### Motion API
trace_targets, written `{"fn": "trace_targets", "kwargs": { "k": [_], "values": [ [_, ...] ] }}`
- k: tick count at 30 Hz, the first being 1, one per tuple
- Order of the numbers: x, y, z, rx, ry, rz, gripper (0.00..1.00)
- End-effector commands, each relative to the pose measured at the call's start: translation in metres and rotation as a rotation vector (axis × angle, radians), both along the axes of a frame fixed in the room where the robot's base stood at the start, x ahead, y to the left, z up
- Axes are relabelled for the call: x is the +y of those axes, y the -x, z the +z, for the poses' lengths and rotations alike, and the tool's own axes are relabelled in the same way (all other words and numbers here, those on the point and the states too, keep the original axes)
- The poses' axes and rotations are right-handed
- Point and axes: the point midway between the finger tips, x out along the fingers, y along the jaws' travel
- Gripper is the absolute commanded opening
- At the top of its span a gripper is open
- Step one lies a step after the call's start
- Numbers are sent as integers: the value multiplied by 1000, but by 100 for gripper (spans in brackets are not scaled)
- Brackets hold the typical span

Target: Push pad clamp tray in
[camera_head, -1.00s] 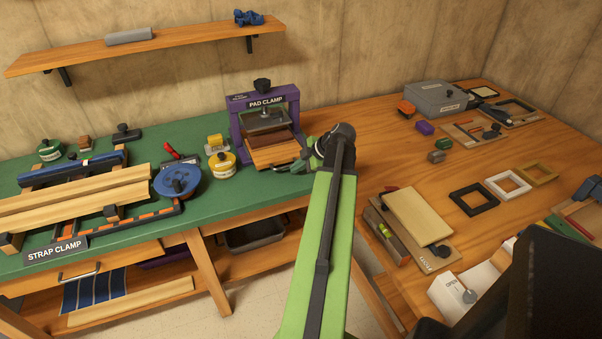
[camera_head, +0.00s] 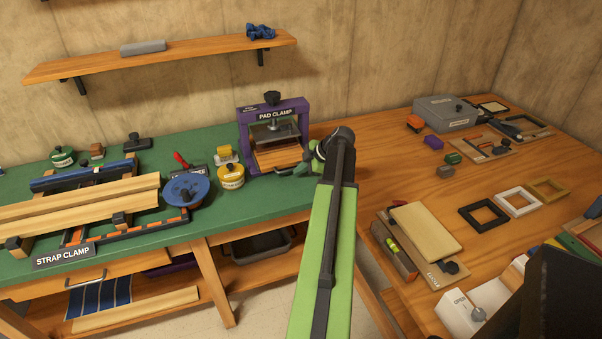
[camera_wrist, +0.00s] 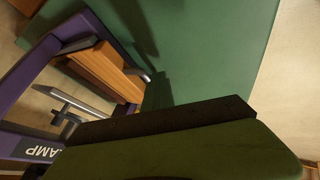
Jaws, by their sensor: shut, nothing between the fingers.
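The pad clamp (camera_head: 241,126) is a purple frame with a black top knob and a grey pressing plate, standing at the right end of the green bench top. Its wooden tray (camera_head: 278,159) lies low in the frame, its front part showing at the opening. My gripper (camera_head: 293,169) is low at the tray's front right corner; touching or apart is unclear. In the wrist view, the purple frame (camera_wrist: 83,27) and the wooden tray (camera_wrist: 108,68) are at the left. My shut gripper covers the lower middle there and hides part of the clamp.
A yellow round tin (camera_head: 231,177) and a blue disc (camera_head: 186,190) stand left of the clamp. The strap clamp (camera_head: 64,256) fills the left of the bench. The wooden table (camera_head: 390,165) at right holds frames and boards. A shelf (camera_head: 190,58) hangs above.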

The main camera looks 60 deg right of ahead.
Motion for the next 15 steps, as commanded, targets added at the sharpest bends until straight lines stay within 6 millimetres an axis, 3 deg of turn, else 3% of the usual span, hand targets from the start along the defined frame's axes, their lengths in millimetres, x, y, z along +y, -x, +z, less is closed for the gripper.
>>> {"fn": "trace_targets", "kwargs": {
  "k": [5, 11, 12, 15],
  "values": [
    [1, -2, 1, -14, 4, -4, 0],
    [30, 20, -8, -6, 2, 5, 0],
    [27, 28, 13, -6, 3, 1, 0],
    [24, 46, 38, -4, 0, 1, 0]
  ]
}}
